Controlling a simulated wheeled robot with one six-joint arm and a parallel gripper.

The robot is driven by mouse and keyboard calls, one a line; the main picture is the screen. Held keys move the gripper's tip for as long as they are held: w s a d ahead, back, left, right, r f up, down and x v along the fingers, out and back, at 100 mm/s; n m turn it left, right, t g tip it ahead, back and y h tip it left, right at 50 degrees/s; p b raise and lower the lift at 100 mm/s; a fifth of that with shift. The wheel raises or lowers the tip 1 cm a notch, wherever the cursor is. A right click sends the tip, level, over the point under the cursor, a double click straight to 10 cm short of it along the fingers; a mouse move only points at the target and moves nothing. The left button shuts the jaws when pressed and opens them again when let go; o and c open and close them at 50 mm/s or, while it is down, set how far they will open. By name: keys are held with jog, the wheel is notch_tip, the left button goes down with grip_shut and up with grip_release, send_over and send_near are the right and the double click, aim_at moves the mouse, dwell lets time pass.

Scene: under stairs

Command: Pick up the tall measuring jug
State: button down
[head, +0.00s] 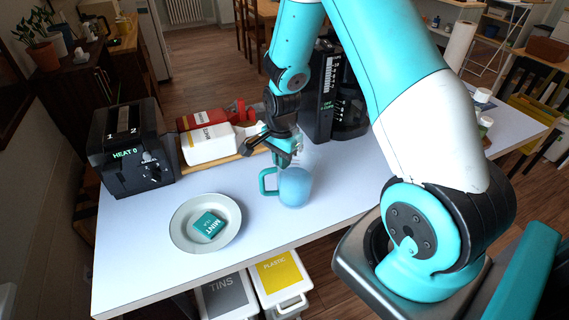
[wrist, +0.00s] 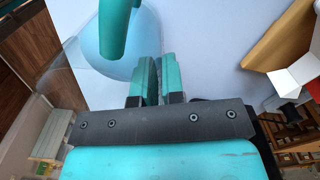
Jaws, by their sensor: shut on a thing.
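The tall measuring jug (head: 296,188) is clear, with blue contents and a teal handle on its left side. It looks upright at the middle of the white table (head: 140,262); I cannot tell whether its base touches the top. My gripper (head: 287,157) comes down from above at the jug's upper edge and is shut on it. In the wrist view the fingers (wrist: 158,80) are close together at the edge of the jug (wrist: 92,42), beside its handle. The exact contact is partly hidden by the fingers.
A white plate (head: 178,230) with a teal mint box (head: 208,225) lies to the left. A black toaster (head: 122,150), white container (head: 208,145), red container (head: 205,118) and black coffee machine (head: 335,95) stand behind. Bins (head: 282,275) stand below the front edge.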

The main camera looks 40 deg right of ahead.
notch_tip(320, 180, up, 20)
jog(key=b, duration=0.3)
dwell(0.8)
dwell(2.1)
